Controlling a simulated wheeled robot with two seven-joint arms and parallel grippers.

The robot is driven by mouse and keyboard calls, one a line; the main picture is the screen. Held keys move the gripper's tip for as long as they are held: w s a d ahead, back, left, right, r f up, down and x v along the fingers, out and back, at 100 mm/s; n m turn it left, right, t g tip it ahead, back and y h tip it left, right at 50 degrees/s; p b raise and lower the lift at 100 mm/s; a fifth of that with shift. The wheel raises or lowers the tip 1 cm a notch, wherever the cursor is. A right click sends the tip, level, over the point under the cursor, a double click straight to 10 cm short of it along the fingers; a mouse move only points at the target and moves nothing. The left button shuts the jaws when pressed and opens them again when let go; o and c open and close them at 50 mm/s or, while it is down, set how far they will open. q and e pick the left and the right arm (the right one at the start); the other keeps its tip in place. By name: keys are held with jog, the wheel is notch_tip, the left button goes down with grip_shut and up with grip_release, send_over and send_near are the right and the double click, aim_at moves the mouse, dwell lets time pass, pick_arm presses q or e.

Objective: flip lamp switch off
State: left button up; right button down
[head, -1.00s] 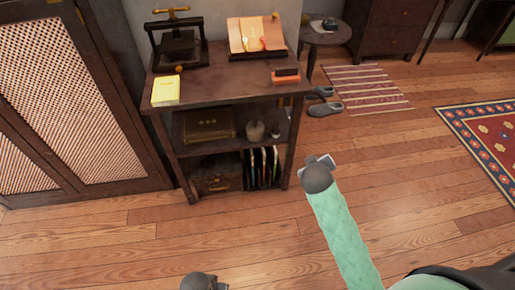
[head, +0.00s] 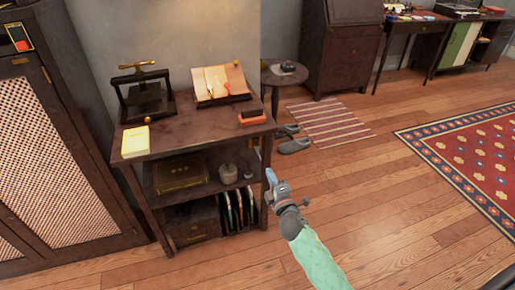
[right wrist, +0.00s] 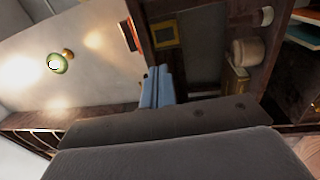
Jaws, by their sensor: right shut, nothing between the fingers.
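A small green and gold lamp-like fixture (right wrist: 60,62) shows on a pale surface at the upper left of the right wrist view, with bright patches of light around it. I cannot make out a switch on it. No lamp shows in the head view. My right gripper (head: 269,178) is in front of the right side of the dark shelf unit (head: 190,139). Its blue fingers (right wrist: 156,88) are shut and empty, and they also show in the right wrist view, well apart from the fixture. My left gripper is out of view.
The shelf unit carries a black press (head: 146,97), an open book (head: 220,84), a yellow pad (head: 135,141) and a red tray (head: 252,117). A small round table (head: 270,76) stands behind it. Grey shoes (head: 295,145) lie by a striped mat (head: 328,122).

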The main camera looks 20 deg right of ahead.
dwell(0.4)
jog(key=p, duration=0.1)
send_near(255, 140)
jog(key=w, duration=0.5)
jog(key=shift+w+r, duration=0.2)
jog(key=shift+r, duration=0.05)
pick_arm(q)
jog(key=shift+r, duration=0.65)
pick_arm(e)
jog(key=shift+w+a, duration=0.1)
jog(key=shift+w, duration=0.6)
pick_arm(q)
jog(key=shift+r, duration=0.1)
pick_arm(e)
jog(key=shift+r, duration=0.1)
